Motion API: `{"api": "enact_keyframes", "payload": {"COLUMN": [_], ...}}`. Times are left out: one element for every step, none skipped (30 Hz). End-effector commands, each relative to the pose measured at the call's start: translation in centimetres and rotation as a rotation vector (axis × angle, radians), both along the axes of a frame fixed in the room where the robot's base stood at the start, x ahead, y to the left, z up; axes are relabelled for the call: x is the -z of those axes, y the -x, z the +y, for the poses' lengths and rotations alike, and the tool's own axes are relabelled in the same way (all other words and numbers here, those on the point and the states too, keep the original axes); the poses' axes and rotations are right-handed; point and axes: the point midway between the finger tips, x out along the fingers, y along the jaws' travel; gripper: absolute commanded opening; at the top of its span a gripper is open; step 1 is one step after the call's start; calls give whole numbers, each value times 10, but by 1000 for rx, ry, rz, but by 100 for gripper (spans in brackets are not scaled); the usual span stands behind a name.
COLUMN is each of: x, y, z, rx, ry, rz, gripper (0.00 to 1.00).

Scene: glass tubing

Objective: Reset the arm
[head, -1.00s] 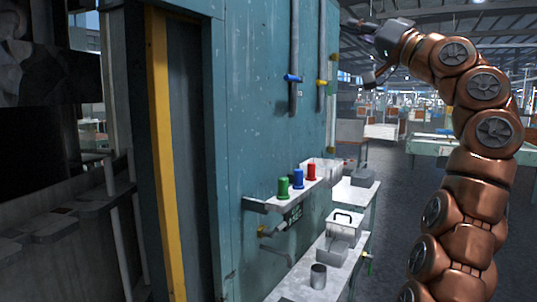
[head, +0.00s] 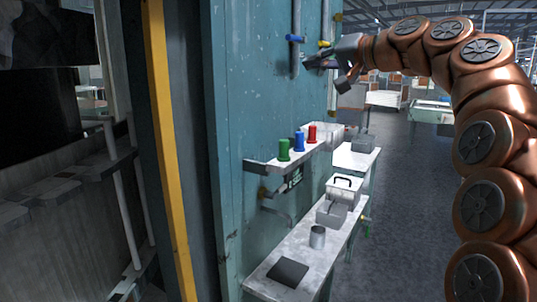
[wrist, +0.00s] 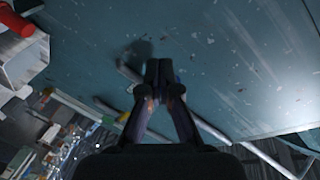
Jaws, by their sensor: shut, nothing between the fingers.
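My copper-coloured arm (head: 487,140) rises at the right of the head view and bends left toward the blue-green wall. My gripper (head: 318,61) is at its end, close to the wall's vertical pipes and above the shelf. In the wrist view my gripper (wrist: 159,72) points at the wall with its fingers together and nothing between them. Whether it touches the wall or a pipe I cannot tell.
A wall shelf (head: 262,164) bears a green (head: 284,150), a blue (head: 299,141) and a red spool (head: 312,133). Below, a bench (head: 270,268) holds a metal cup (head: 317,237), a dark plate (head: 288,272) and grey boxes (head: 331,213). Open floor (head: 400,200) lies right of the bench.

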Motion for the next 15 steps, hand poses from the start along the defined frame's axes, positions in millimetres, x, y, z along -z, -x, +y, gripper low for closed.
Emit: {"api": "enact_keyframes", "payload": {"x": [15,24,36,45,53,68,78,87,100,110,120,135,145,154,169], "y": [6,9,14,18,22,28,32,37,45,51,56,64,71,78,87], "z": [7,10,16,19,22,27,30,33,37,39,40,43,44,46,47], "rx": [-9,-12,-18,-21,-25,-31,-34,-38,-43,-46,-49,-54,-57,-59,-64], "ry": [22,37,56,73,88,111,129,146,169,187,206,230,250,268,296], "rz": [39,60,90,110,129,161,182,200,229,249,269,300,319,337,366], "gripper": [0,0,0,0,0,0,0,0,0,0,0,0,0,0,0]}}
